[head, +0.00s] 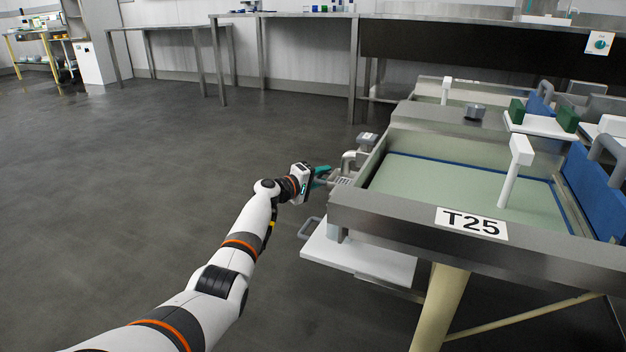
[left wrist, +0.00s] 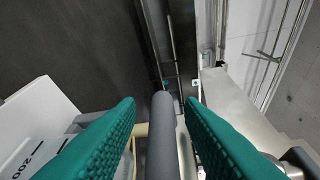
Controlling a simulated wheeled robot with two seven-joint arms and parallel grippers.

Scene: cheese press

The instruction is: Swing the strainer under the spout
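My left gripper (head: 321,175) reaches the left side of the vat at the spout. In the left wrist view its two teal fingers (left wrist: 160,105) stand apart, with a dark grey bar (left wrist: 163,135) between them. Narrow gaps show on both sides of the bar, so the fingers look open around it. The bar appears to be the strainer's handle. The strainer (head: 342,182), a small grey perforated piece, sits just right of my fingertips in the head view. The grey bent spout pipe (head: 349,160) is close behind it. My right gripper is in neither view.
The steel vat (head: 385,212) labelled T25 stands right of my arm. A white tray (head: 370,262) with a grey handle (head: 309,229) lies below the strainer. A grey fitting (head: 367,139) stands behind the spout. Open floor (head: 150,170) spreads to the left.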

